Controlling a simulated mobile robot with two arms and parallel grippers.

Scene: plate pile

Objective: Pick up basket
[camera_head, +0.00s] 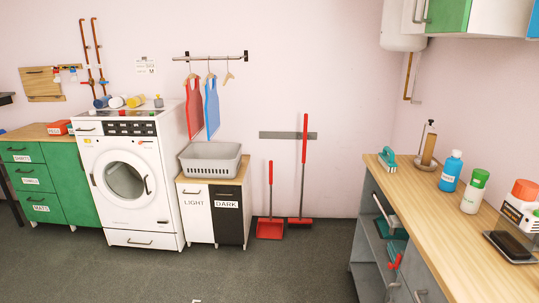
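A grey plastic laundry basket (210,167) stands upright on the wooden top of a low cabinet (212,211) against the back wall. The cabinet has a white door labelled LIGHT and a black door labelled DARK. The basket has slotted sides and looks empty, though its bottom is not fully visible. Neither of my grippers shows in the head view, and nothing is touching the basket apart from the cabinet top.
A white washing machine (128,211) stands left of the cabinet. Red and blue tops (211,109) hang above the basket. A red broom (304,170) and dustpan (269,229) stand to its right. A wooden counter (428,195) with bottles juts in at right. The grey floor in front is clear.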

